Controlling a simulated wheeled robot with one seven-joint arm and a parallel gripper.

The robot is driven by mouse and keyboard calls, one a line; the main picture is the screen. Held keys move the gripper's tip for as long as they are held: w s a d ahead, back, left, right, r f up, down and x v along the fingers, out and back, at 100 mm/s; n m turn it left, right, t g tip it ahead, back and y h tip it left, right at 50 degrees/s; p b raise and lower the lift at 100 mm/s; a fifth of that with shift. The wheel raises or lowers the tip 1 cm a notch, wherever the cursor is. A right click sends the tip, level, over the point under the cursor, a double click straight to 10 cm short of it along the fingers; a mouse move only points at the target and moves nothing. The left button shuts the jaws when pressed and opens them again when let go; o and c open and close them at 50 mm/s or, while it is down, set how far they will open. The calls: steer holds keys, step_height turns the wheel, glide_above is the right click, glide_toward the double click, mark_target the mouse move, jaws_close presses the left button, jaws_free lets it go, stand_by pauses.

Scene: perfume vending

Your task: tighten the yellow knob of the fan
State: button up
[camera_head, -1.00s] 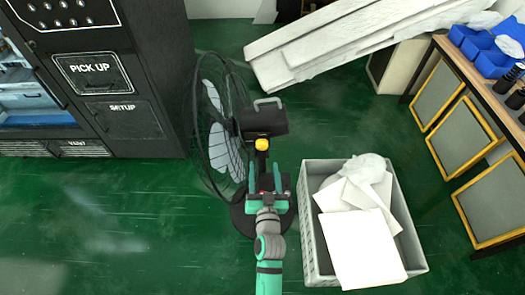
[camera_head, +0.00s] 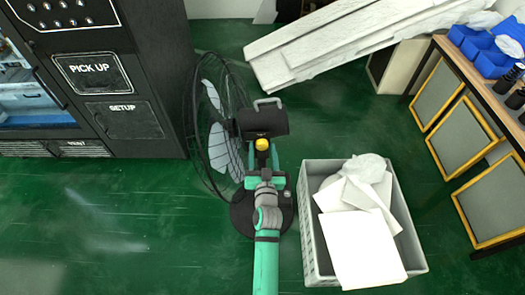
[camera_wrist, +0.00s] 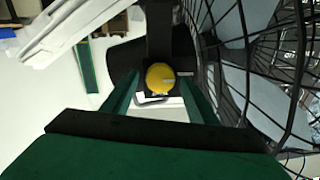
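A black standing fan (camera_head: 262,120) with a wire cage (camera_head: 212,130) stands in the middle of the head view. Its yellow knob (camera_head: 262,144) sits on the pole just below the motor housing. The knob also shows in the wrist view (camera_wrist: 160,78), between and just beyond my green fingers. My gripper (camera_head: 263,158) points at the knob from the near side. In the wrist view its fingers (camera_wrist: 158,100) are spread apart, with a visible gap on both sides of the knob. The fan's round base (camera_head: 243,218) is partly hidden under my arm.
A grey crate (camera_head: 312,245) with white papers stands right of the fan. A black vending machine (camera_head: 150,60) is at the left. White boards (camera_head: 340,40) lie behind, and a table with blue bins (camera_head: 490,55) is at the right. Green floor is clear at front left.

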steer(key=c, duration=0.9)
steer(key=shift+o, duration=0.2)
steer(key=shift+m, duration=0.4)
steer(key=m, duration=0.4)
steer(key=shift+f+m, duration=0.1)
steer(key=shift+m, duration=0.3)
steer(key=m, duration=0.3)
steer(key=shift+m, duration=0.4)
steer(key=m, duration=0.3)
steer(key=shift+m+t+h, duration=0.3)
steer(key=shift+m, duration=0.1)
steer(key=m, duration=0.5)
steer(key=shift+f, duration=0.1)
steer(key=shift+a+m, duration=0.1)
steer(key=shift+m, duration=0.2)
